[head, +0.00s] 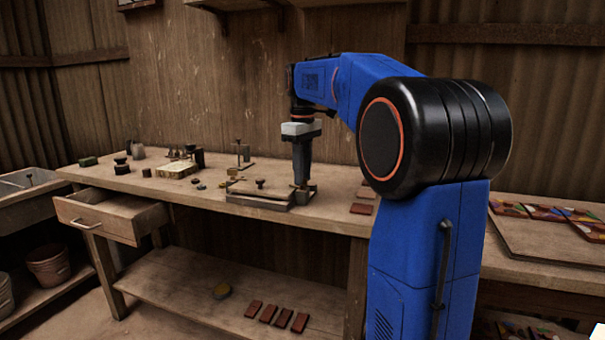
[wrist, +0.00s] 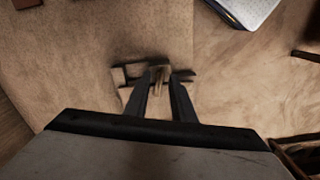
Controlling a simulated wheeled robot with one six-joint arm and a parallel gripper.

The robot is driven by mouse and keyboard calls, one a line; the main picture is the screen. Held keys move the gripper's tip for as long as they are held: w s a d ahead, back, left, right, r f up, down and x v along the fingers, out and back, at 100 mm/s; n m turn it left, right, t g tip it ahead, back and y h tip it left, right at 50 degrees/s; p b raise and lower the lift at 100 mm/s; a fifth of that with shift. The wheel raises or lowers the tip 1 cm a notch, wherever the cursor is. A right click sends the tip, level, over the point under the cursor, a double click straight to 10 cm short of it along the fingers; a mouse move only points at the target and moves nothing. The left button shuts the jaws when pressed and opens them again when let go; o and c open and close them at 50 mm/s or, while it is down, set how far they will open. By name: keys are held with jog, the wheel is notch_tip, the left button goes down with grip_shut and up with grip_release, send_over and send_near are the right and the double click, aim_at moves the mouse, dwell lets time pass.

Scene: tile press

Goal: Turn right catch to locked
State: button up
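My gripper (head: 302,185) points straight down at the right end of a low flat press (head: 262,201) on the workbench. In the wrist view its two dark fingers (wrist: 161,88) stand on either side of a small brass-coloured upright piece (wrist: 159,74), which looks like the right catch. The gap between the fingers is narrow, and I cannot tell whether they touch the piece. Dark blocks (wrist: 131,75) lie around the fingertips. The fingers hide much of the catch, so its turned position cannot be read.
A dark knob (head: 260,183) stands on the press. A small stand (head: 239,154) and several small dark items are further left on the bench (head: 330,213). A drawer (head: 110,214) stands open at the left.

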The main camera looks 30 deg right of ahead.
notch_tip(320, 180, up, 17)
jog(key=shift+r, duration=0.2)
dwell(0.7)
dwell(0.5)
jog(key=s+a+f+m+t, duration=0.1)
jog(key=s+a+f, duration=0.4)
jog(key=s+f, duration=0.5)
jog(key=s+a+f+m+t, duration=0.2)
jog(key=s+a+f, duration=0.3)
jog(key=s+f, duration=0.5)
jog(key=s+a+f+m+t, duration=0.1)
jog(key=s+a+f, duration=0.5)
jog(key=f, duration=1.3)
jog(key=s, duration=0.4)
jog(key=shift+m+t, duration=0.4)
